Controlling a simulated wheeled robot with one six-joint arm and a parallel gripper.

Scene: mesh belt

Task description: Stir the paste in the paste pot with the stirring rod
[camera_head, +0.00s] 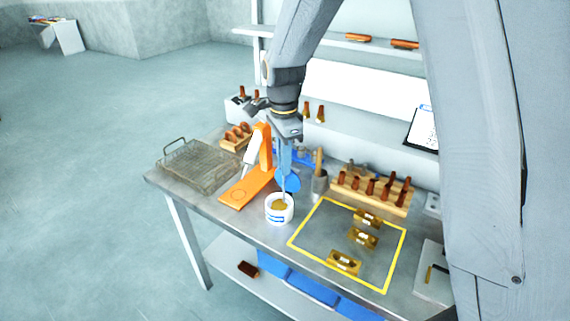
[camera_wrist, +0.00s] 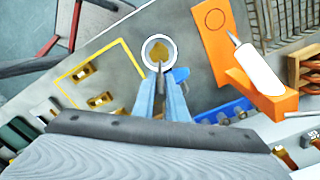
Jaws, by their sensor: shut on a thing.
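The paste pot (camera_head: 279,215) is a white round pot with a label, standing on the metal bench. Tan paste (camera_head: 279,205) shows inside it, and the pot (camera_wrist: 147,43) also shows from above in the wrist view. My gripper (camera_head: 286,178) is above the pot, its blue fingers shut on the thin stirring rod (camera_head: 285,198). In the wrist view the rod (camera_wrist: 160,66) runs from between the fingertips (camera_wrist: 161,80) to the pot's opening. The rod's lower end is over or in the paste; how deep it sits is hard to tell.
An orange stand (camera_head: 246,188) is close to the pot's left. A yellow-framed area (camera_head: 325,238) with several brass blocks lies right. A wire basket (camera_head: 198,165) sits at the left end.

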